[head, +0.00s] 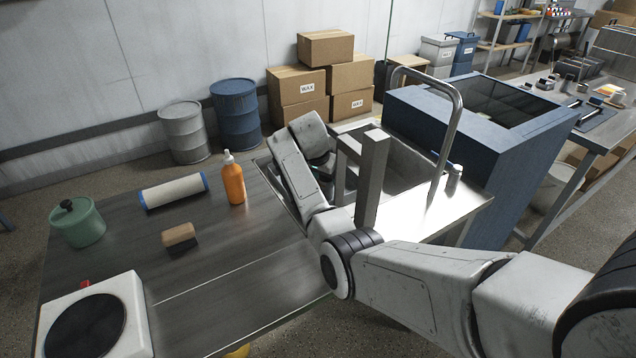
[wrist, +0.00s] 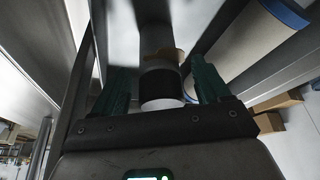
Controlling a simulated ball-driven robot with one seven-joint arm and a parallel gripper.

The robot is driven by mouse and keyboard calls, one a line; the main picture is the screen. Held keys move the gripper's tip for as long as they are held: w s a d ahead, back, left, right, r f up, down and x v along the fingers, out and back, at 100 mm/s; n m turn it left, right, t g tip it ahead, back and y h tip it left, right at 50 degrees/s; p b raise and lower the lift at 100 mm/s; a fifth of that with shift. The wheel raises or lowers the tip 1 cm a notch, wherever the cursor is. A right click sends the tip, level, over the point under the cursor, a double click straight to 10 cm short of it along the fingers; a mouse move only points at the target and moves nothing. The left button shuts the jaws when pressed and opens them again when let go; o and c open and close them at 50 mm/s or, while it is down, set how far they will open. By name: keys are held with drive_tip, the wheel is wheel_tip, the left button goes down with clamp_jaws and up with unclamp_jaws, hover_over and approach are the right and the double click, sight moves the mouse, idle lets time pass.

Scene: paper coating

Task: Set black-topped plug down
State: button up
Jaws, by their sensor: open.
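In the wrist view, a cylindrical plug (wrist: 161,83) with a black band and a pale near end stands between the two dark green fingers of my gripper (wrist: 158,66). The fingers are spread, with a gap visible on the right side of the plug. What it rests on is hard to make out. In the head view, my arm reaches over the metal sink at the end of the table, and its links hide the fingers and the plug.
The metal table (head: 230,270) holds a white roll with blue ends (head: 173,191), an orange bottle (head: 233,180), a tan-topped block (head: 179,236), a green pot (head: 78,224) and a hotplate (head: 95,318). A tall curved faucet (head: 456,120) and upright post (head: 371,180) stand near my arm.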

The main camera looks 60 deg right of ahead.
drive_tip(key=w+a+r+b, duration=0.1)
drive_tip(key=a+r, duration=0.1)
drive_tip(key=a, duration=1.1)
drive_tip(key=shift+r, duration=0.4)
